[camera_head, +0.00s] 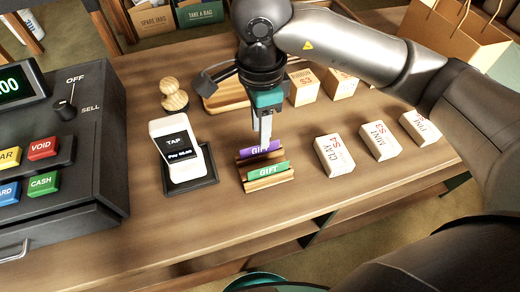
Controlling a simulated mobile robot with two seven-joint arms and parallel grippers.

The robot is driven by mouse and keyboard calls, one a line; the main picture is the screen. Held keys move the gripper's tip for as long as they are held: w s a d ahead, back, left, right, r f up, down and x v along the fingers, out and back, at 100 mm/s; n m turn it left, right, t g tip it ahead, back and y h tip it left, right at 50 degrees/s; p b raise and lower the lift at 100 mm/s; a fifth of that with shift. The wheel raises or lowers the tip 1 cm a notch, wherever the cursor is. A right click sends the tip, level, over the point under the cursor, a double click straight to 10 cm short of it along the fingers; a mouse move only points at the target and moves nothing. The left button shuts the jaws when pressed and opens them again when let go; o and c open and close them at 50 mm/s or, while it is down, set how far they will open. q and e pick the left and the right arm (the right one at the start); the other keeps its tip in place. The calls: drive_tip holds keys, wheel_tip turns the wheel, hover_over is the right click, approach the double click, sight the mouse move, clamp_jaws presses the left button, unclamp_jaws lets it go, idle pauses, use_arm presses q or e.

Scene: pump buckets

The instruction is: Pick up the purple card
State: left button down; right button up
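The purple card (253,151), marked GIFT, stands upright in the back slot of a small wooden holder (270,183). A green GIFT card (268,171) stands in the slot in front of it. My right gripper (265,146) points straight down at the purple card. Its narrow fingers reach the card's top edge and cover part of its face. I cannot tell whether the fingers are closed on the card or just around it. My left gripper is not in view.
A white card reader (175,148) stands on a black pad left of the holder, beside a cash register (60,150). Several labelled boxes (334,155) stand to the right. The counter's front (215,215) is clear.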

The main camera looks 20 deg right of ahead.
sight(260, 152)
wheel_tip(260, 152, down, 5)
drive_tip(key=shift+s+f, duration=0.1)
drive_tip(key=shift+c, duration=0.2)
clamp_jaws()
idle(0.5)
